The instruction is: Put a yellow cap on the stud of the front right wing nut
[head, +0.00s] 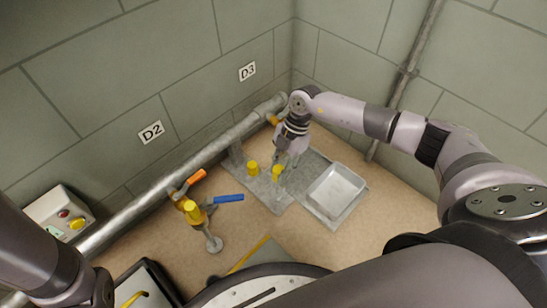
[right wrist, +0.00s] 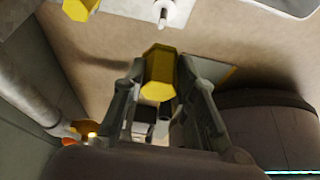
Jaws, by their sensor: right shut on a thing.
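My right gripper (head: 281,164) is shut on a yellow cap (head: 277,173) above the grey plate. In the right wrist view the same six-sided cap (right wrist: 158,72) sits between the two fingers (right wrist: 158,90). A pale stud (right wrist: 163,12) on a round base shows at the top of that view, apart from the held cap. A second yellow cap (head: 252,168) stands to the left on the plate; it also shows at the upper left of the right wrist view (right wrist: 80,8). The wings of the nuts are too small to make out. My left gripper is out of view.
A grey plate (head: 262,187) lies beside a shallow metal tray (head: 336,190). A pipe (head: 150,192) runs along the left wall. A yellow valve (head: 193,211) with orange (head: 196,177) and blue (head: 229,198) handles stands left of the plate. A control box (head: 58,215) is at the far left.

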